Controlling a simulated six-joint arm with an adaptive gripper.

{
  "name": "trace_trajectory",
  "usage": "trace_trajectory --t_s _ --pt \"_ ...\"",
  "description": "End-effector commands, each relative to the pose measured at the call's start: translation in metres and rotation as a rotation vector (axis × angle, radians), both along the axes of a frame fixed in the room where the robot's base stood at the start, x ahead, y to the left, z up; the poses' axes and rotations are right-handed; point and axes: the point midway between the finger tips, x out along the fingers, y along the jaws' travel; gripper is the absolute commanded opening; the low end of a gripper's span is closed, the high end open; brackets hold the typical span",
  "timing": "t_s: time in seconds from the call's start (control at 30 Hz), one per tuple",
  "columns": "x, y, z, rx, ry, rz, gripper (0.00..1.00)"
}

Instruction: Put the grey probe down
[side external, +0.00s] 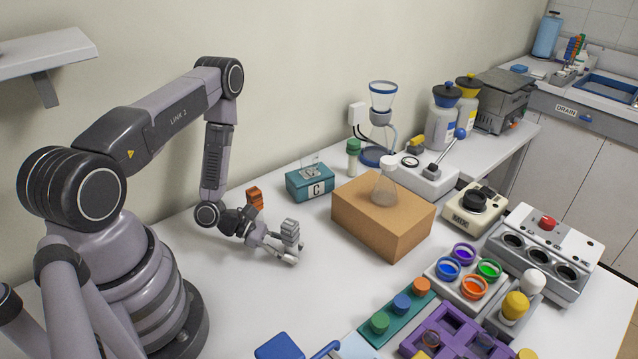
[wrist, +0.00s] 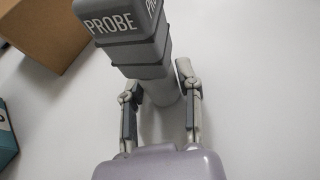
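The grey probe (side external: 290,231) has a ribbed block-shaped head and stands roughly upright, low over the white table. In the wrist view its head (wrist: 125,35) reads PROBE, and its pale shaft runs down between my fingers. My gripper (side external: 284,252) is low near the table, its fingers on either side of the shaft. In the wrist view my gripper (wrist: 160,85) appears closed on the shaft just below the head. The probe's lower end is hidden, so I cannot tell if it touches the table.
An orange-brown block (side external: 255,198) stands just behind my gripper. A teal box marked C (side external: 310,186) is behind, and a cardboard box (side external: 378,228) with a flask (side external: 384,187) on it is to the right. The table in front of my gripper is clear.

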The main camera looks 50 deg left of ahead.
Motion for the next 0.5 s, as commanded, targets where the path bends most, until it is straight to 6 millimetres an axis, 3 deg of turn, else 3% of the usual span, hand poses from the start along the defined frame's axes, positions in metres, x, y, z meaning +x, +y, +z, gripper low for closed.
trace_trajectory --t_s 0.13,0.5 --pt "0.0 0.0 0.0002 0.0 0.0 0.0 0.55" --pt "-0.0008 0.0018 0.0043 0.0 0.0 0.002 0.55"
